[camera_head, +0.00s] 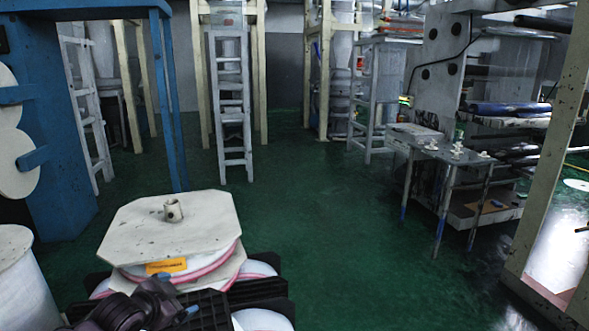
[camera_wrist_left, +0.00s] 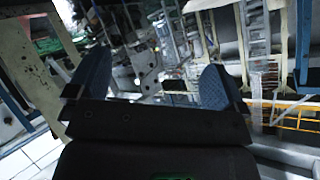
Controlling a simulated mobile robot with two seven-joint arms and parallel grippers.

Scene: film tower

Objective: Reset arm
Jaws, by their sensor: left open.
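My left arm comes in at the lower left of the head view, and its dark gripper (camera_head: 178,304) is low in front of the stacked spools. In the left wrist view the gripper (camera_wrist_left: 155,82) shows two blue textured fingers spread wide apart, with nothing between them. My right gripper is in neither view.
A pale octagonal plate (camera_head: 205,215) with a short central hub tops film spools on black pallets (camera_head: 262,290) close in front. A blue machine frame (camera_head: 65,190) stands left. Ladders (camera_head: 230,105) stand behind. A metal table (camera_head: 440,150) is at right. Green floor (camera_head: 330,210) is clear between.

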